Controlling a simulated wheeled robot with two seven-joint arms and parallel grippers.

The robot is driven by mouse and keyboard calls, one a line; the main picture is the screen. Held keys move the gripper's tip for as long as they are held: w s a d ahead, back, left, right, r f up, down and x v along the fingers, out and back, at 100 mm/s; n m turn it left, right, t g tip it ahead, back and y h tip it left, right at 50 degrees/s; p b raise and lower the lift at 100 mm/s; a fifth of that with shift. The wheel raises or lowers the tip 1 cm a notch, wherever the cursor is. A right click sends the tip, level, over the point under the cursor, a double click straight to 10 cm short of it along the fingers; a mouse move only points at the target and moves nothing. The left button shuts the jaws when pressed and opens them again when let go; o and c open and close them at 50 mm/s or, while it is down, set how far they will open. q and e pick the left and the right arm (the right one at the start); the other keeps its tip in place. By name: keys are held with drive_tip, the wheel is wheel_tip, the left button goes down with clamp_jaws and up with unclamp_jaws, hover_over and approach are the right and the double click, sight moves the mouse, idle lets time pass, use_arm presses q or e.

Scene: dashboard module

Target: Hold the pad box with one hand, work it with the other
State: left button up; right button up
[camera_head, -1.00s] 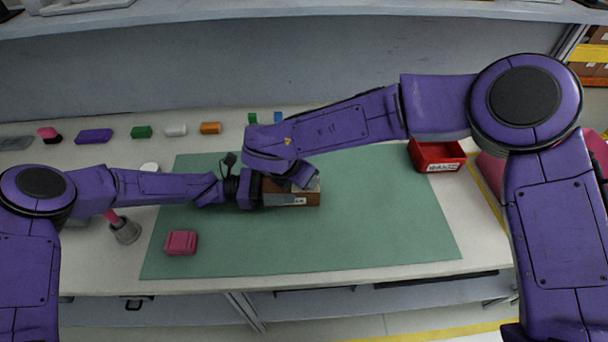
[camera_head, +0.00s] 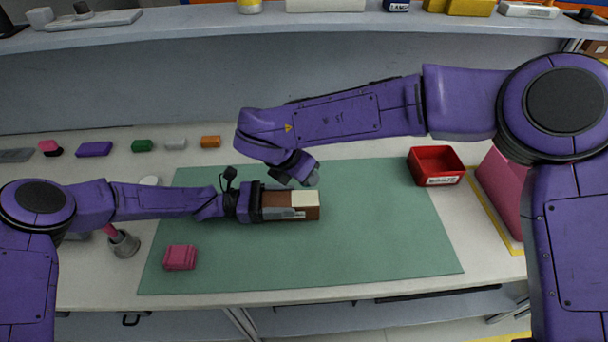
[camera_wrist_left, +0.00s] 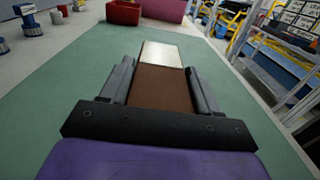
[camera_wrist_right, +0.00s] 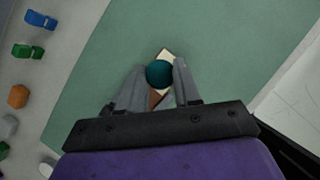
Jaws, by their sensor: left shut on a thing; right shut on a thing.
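The pad box (camera_head: 277,199) is a brown block with a cream patch on its right end. It lies over the green mat in the head view, and the left wrist view shows it lengthwise between two grey fingers (camera_wrist_left: 160,88). My left gripper (camera_head: 284,208) is shut on it from the left. My right gripper (camera_head: 308,181) is above the far side of the box, pointing down. It is shut on a dark teal round thing (camera_wrist_right: 159,73), which hides part of the box in the right wrist view. Whether the round thing touches the box is unclear.
A pink box (camera_head: 180,257) lies on the green mat (camera_head: 390,245) at the front left. A red bin (camera_head: 436,180) stands at the back right, beside a pink slanted block (camera_head: 502,195). Several small coloured blocks line the back left.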

use_arm(q)
drive_tip(key=o, duration=1.5)
wheel_tip(320, 180, up, 10)
